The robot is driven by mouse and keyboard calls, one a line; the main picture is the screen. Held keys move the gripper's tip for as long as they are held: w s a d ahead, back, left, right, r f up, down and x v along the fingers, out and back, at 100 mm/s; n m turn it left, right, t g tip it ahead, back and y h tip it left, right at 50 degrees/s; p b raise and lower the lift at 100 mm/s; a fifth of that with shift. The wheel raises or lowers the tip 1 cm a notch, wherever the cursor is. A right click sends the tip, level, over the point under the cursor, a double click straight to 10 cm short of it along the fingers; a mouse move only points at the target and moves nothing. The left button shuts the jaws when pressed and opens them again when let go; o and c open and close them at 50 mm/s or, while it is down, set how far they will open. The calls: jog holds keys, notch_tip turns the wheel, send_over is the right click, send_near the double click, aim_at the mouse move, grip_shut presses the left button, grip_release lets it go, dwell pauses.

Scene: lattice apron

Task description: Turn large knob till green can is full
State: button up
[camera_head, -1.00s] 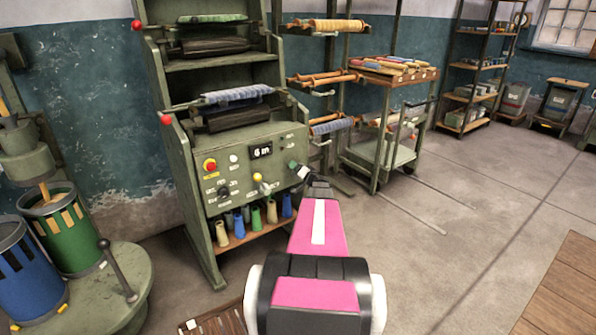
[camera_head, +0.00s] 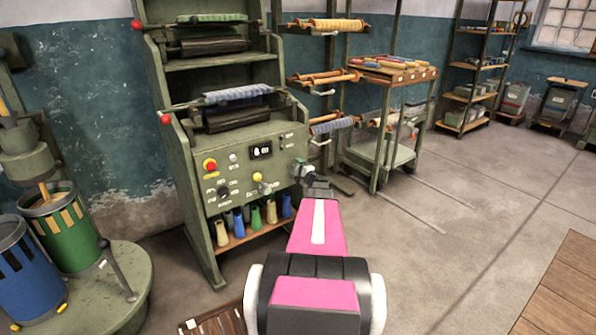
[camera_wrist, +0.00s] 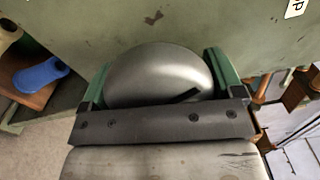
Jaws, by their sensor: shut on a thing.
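The large knob, a smooth grey dome in the wrist view (camera_wrist: 160,72), sits on the right part of the green machine's control panel (camera_head: 285,150). My gripper (camera_wrist: 165,85) is shut on it, with one green finger on each side. In the head view my gripper (camera_head: 302,170) is at the panel's right side, and my arm hides part of that area. The green can (camera_head: 75,240) stands at the left on a round green base, under a spout. Pale material shows inside its top and through its slots; its exact level is hard to tell.
A blue can (camera_head: 28,275) stands beside the green can. Coloured cones (camera_head: 271,212) stand on the shelf below. A trolley (camera_head: 385,85) stands to the right; the floor there is clear.

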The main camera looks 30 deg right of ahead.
jog(key=m, duration=0.5)
jog(key=shift+f+m, duration=0.15)
jog(key=shift+m, duration=0.15)
jog(key=m, duration=0.5)
jog(key=shift+a, duration=0.15)
jog(key=shift+m, duration=0.3)
jog(key=o, duration=0.7)
jog(key=s, duration=1.1)
jog(key=shift+d, duration=0.45)
